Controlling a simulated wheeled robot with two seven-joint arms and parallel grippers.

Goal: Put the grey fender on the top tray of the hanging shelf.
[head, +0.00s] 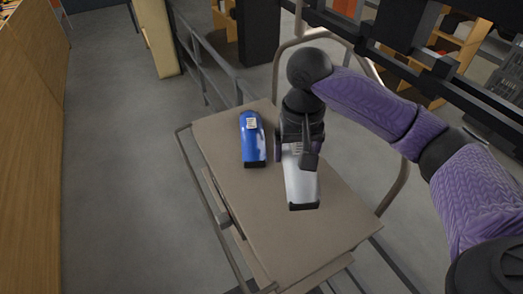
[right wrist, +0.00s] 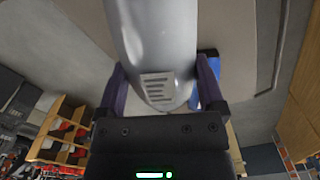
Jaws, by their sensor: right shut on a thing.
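The grey fender (head: 301,182) is a long, pale, rounded piece with a dark near end, over the brown top of a cart. My right gripper (head: 298,152) is shut on its far end from above. In the right wrist view the fender (right wrist: 158,45) sits between the two fingers (right wrist: 165,90), its slotted patch facing the camera. I cannot tell whether it touches the cart top. My gripper hides its far end in the head view. I cannot make out the hanging shelf with its trays for sure. My left gripper is out of view.
A blue fender (head: 253,140) lies on the cart top (head: 225,135), just left of the grey one, and shows partly in the right wrist view (right wrist: 205,75). The cart has a bent tube handle (head: 397,185) at the right. Dark rails cross the upper right. Grey floor is open at left.

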